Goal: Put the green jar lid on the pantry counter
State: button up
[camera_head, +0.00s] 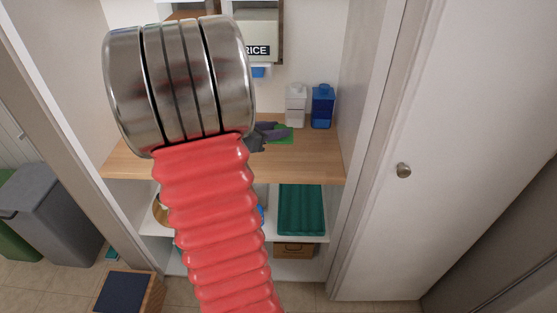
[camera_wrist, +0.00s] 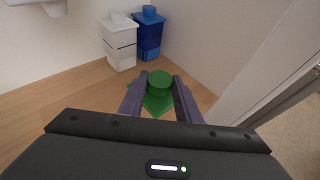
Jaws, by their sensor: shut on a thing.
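The green jar lid (camera_wrist: 158,92) sits between the two dark fingers of my gripper (camera_wrist: 160,98) in the wrist view. My gripper is shut on it. In the head view the green lid (camera_head: 284,135) shows in part beside my dark gripper (camera_head: 270,133), over the wooden pantry counter (camera_head: 315,162). The counter (camera_wrist: 75,93) fills the area around the lid in the wrist view. The lid is at or just above the counter surface; I cannot tell whether it touches. My arm hides the counter's left middle in the head view.
A white container (camera_head: 295,105) and a blue container (camera_head: 322,106) stand behind the lid at the counter's back right. A box labelled RICE (camera_head: 257,38) is above. The right door frame (camera_head: 368,150) is near. The counter's front right is clear.

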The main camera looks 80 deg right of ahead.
jog(key=shift+f, duration=3)
jog(key=shift+f, duration=1.85)
jog(key=o, duration=1.1)
jog(key=shift+f, duration=0.1)
jog(key=shift+c, duration=0.2)
jog(key=v, duration=1.2)
